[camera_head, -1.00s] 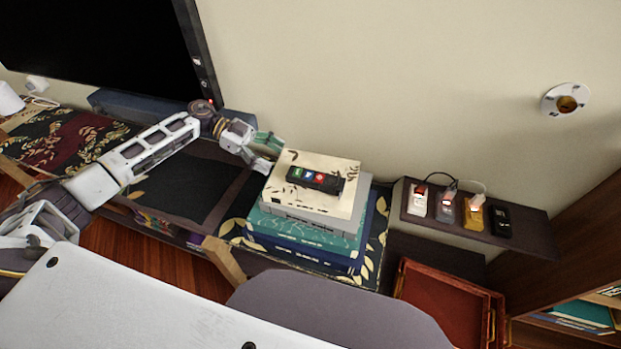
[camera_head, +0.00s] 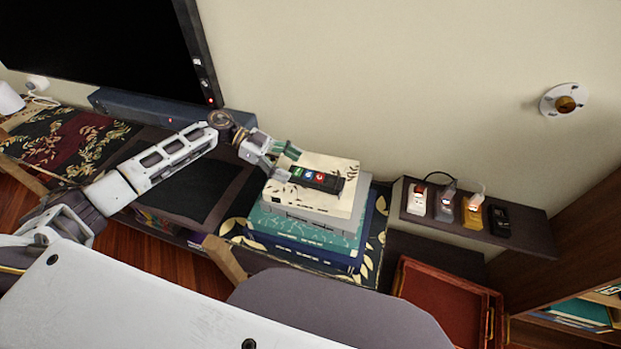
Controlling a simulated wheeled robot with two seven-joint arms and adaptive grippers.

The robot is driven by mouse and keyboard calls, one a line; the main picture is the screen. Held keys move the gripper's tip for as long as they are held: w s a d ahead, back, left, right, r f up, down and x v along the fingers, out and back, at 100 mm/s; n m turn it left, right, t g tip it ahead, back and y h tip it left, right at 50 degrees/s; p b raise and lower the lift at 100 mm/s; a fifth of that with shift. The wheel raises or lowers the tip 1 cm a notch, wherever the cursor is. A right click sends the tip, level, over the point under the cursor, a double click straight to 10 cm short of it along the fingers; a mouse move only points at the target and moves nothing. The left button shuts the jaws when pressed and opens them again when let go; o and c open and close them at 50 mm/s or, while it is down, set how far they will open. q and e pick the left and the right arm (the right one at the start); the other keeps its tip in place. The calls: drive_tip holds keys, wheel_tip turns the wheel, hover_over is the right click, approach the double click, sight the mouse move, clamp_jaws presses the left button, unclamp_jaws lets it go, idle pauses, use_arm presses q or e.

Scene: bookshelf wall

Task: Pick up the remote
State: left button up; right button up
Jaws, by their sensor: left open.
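The remote (camera_head: 322,181) is black with coloured buttons in green, blue and red. It lies flat on a cream box (camera_head: 340,168) that tops a stack of books (camera_head: 306,233). My left gripper (camera_head: 287,165) is open at the left end of the remote, with one finger on the wall side and one on the near side. I cannot tell whether the fingers touch the remote or the box. My right gripper is not in view.
A dark television (camera_head: 100,45) and a soundbar (camera_head: 150,118) stand behind my left arm. A small wall shelf (camera_head: 525,232) on the right holds several devices, including a black phone (camera_head: 499,221). A red tray (camera_head: 440,305) is below it.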

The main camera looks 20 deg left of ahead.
sight(308, 174)
use_arm(q)
drive_tip(key=x, duration=0.3)
drive_tip(key=shift+d+p, duration=0.25)
drive_tip(key=shift+p, duration=0.05)
drive_tip(key=shift+d+f, duration=0.2)
drive_tip(key=shift+d, duration=0.1)
drive_tip(key=shift+d+f, duration=0.1)
drive_tip(key=shift+d, duration=0.15)
drive_tip(key=c, duration=1.2)
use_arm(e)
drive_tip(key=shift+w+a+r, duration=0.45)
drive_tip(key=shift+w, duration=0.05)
use_arm(q)
drive_tip(key=shift+a, duration=0.15)
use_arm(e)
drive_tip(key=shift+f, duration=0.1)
